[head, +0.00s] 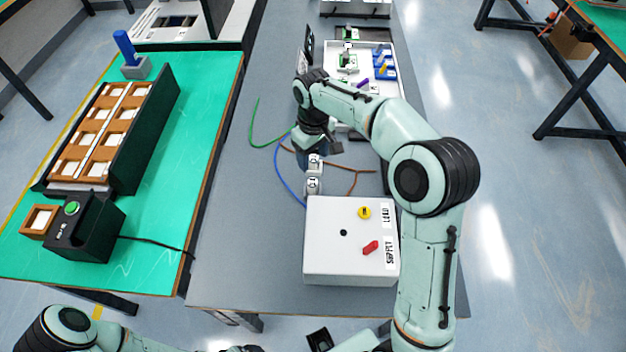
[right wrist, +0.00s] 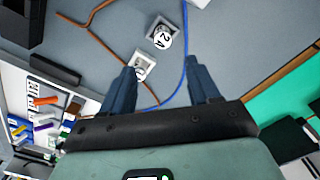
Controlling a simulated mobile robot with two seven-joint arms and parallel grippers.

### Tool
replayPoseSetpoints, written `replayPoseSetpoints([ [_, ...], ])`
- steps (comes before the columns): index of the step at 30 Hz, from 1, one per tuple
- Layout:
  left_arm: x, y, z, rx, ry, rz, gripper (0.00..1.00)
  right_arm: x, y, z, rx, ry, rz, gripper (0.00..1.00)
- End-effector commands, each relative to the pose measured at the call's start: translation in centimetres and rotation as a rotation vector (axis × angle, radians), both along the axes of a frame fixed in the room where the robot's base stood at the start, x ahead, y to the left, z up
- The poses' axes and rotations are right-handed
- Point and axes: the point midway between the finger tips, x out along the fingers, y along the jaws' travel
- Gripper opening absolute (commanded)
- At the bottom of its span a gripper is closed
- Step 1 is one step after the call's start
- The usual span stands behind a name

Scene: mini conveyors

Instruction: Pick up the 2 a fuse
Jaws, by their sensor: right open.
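The 2 A fuse (right wrist: 162,38), a white cylinder with a black "2 A" mark, stands in a small light block on the grey table. It shows in the head view as the nearer small white piece (head: 312,185), just behind the white box. A second small white piece (right wrist: 142,66) stands close by, its marking not clearly readable. My right gripper (right wrist: 160,68) is open above the table, fingers apart, with the fuse beyond its fingertips and nothing held. In the head view the right gripper (head: 326,150) is partly hidden by its wrist.
Blue and brown cables lie around the fuse. A white box (head: 335,265) with yellow and red knobs stands nearer me. A white tray (head: 394,72) with coloured parts stands at the back. The green table (head: 165,225) is at left. Grey table left of the box is clear.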

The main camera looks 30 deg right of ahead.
Motion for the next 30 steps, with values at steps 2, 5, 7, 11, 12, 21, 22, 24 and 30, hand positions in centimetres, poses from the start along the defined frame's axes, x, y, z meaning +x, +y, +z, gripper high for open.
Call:
replayPoseSetpoints([
  [2, -0.3, 0.0, -0.5, 0.0, 0.004, 0.001, 0.94, -0.2, 0.0, -1.9, -0.001, 0.007, -0.001, 0.61],
  [5, -0.5, 0.0, -0.7, 0.0, 0.006, 0.001, 0.94, -0.1, 0.0, -3.9, 0.0, 0.006, 0.0, 0.61],
  [7, -0.5, 0.0, -0.9, 0.0, 0.007, 0.001, 0.94, -0.2, 0.0, -5.1, 0.0, 0.006, 0.0, 0.61],
  [11, -0.6, 0.0, -1.0, 0.0, 0.007, 0.001, 0.94, -0.1, 0.0, -6.6, 0.0, 0.003, -0.001, 0.61],
  [12, -0.6, 0.0, -1.0, 0.0, 0.007, 0.001, 0.94, -0.1, 0.0, -6.8, 0.0, 0.003, -0.001, 0.61],
  [21, -0.6, 0.0, -1.0, 0.0, 0.007, 0.0, 0.94, -0.2, 0.4, -10.2, 0.001, 0.005, 0.0, 0.61],
  [22, -0.6, 0.0, -1.1, 0.0, 0.007, 0.0, 0.94, -0.2, 0.4, -10.7, 0.0, 0.005, 0.0, 0.61],
  [24, -0.6, 0.0, -1.1, 0.0, 0.008, 0.0, 0.94, -0.2, 0.3, -11.5, 0.0, 0.003, -0.001, 0.61],
  [30, -0.6, 0.0, -1.1, 0.0, 0.008, 0.001, 0.94, -0.2, 0.3, -12.3, 0.001, 0.001, -0.001, 0.61],
])
